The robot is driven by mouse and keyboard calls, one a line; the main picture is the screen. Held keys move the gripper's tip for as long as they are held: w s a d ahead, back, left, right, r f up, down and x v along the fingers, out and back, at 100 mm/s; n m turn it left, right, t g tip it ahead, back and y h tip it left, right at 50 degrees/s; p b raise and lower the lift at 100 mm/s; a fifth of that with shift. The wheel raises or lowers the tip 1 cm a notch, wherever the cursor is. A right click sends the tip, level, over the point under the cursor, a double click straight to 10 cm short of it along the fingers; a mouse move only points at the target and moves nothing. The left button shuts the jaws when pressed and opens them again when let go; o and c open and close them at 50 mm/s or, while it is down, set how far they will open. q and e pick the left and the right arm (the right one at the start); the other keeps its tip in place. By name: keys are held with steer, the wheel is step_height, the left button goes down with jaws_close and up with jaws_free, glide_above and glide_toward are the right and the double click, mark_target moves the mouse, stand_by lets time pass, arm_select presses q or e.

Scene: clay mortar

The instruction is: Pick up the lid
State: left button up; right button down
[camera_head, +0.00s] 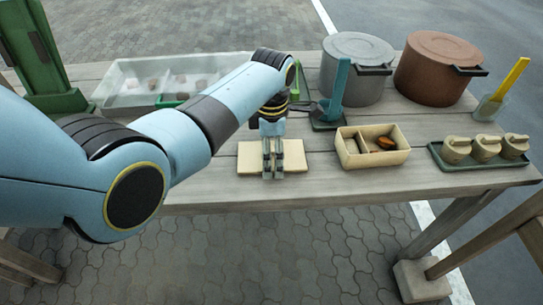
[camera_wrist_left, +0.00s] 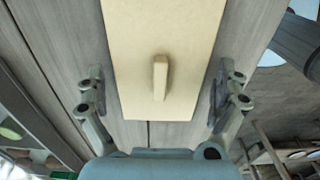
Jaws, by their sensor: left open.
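The lid (camera_head: 295,154) is a flat, cream-coloured rectangle lying on the wooden table near its front edge. In the left wrist view the lid (camera_wrist_left: 130,35) shows a raised bar handle (camera_wrist_left: 160,78) at its middle. My left gripper (camera_head: 272,172) is over the lid and hides part of it in the head view. In the left wrist view my left gripper (camera_wrist_left: 158,100) is open, with one finger on each side of the lid and the handle between them. The fingers look apart from the handle. My right gripper is not in view.
Right of the lid stands a divided cream box (camera_head: 347,158) with brown pieces inside. Further right is a green tray (camera_head: 480,163) with several small lidded pots. Behind are a grey pot (camera_head: 350,80), a brown pot (camera_head: 430,75) and a translucent bin (camera_head: 130,90).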

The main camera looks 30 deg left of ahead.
arm_select(q)
steer(key=shift+c, duration=0.4)
steer(key=c, duration=0.6)
steer(key=shift+o, duration=0.2)
steer(key=shift+r, duration=0.15)
